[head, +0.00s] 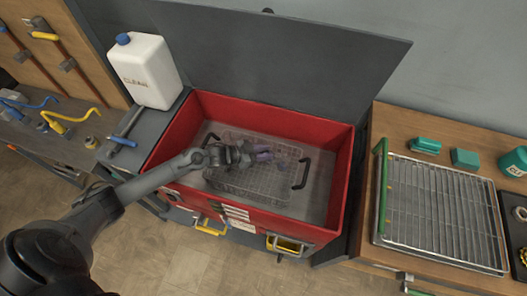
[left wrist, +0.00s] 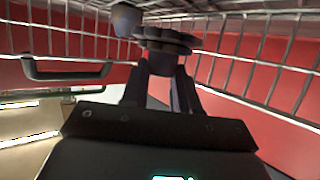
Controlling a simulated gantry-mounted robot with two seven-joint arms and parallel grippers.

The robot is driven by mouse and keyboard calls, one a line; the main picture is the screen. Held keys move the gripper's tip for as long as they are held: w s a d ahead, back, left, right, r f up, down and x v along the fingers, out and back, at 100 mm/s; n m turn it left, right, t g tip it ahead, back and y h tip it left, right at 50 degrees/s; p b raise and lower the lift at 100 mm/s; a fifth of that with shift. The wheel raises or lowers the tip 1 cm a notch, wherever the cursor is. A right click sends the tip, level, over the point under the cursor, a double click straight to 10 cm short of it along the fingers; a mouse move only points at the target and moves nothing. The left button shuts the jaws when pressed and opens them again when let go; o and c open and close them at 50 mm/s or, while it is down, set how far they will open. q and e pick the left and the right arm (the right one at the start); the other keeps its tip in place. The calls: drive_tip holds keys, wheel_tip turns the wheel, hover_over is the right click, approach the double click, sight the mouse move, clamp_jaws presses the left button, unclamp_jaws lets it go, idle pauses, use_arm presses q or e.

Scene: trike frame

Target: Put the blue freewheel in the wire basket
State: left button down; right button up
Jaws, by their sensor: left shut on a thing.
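The wire basket (head: 240,185) with black handles sits inside the red tub. Its mesh walls and one handle also show in the left wrist view (left wrist: 70,70). My left gripper (head: 244,155) is over the basket in the head view, its fingers pointing right. In the left wrist view its fingertips (left wrist: 163,75) are shut on a dark, toothed, disc-like part, the freewheel (left wrist: 167,38), with mesh on both sides. Its blue looks dark and purplish here. I cannot tell whether it touches the basket floor. My right gripper is not in view.
The red tub (head: 270,118) has high walls and a raised grey lid (head: 290,60) behind. A second rounded part (left wrist: 127,18) is beside the freewheel. A white jug (head: 145,72) stands at left; a wire rack (head: 440,215) lies on the right bench.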

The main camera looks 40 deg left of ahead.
use_arm(q)
drive_tip(key=shift+f, duration=0.15)
drive_tip(key=c, duration=0.8)
unclamp_jaws()
drive_tip(key=shift+c, duration=0.2)
drive_tip(key=shift+r, duration=0.35)
drive_tip(key=p+v, duration=0.2)
drive_tip(key=v, duration=0.5)
drive_tip(key=shift+s+r, duration=0.2)
drive_tip(key=shift+r, duration=0.15)
drive_tip(key=shift+a, duration=0.15)
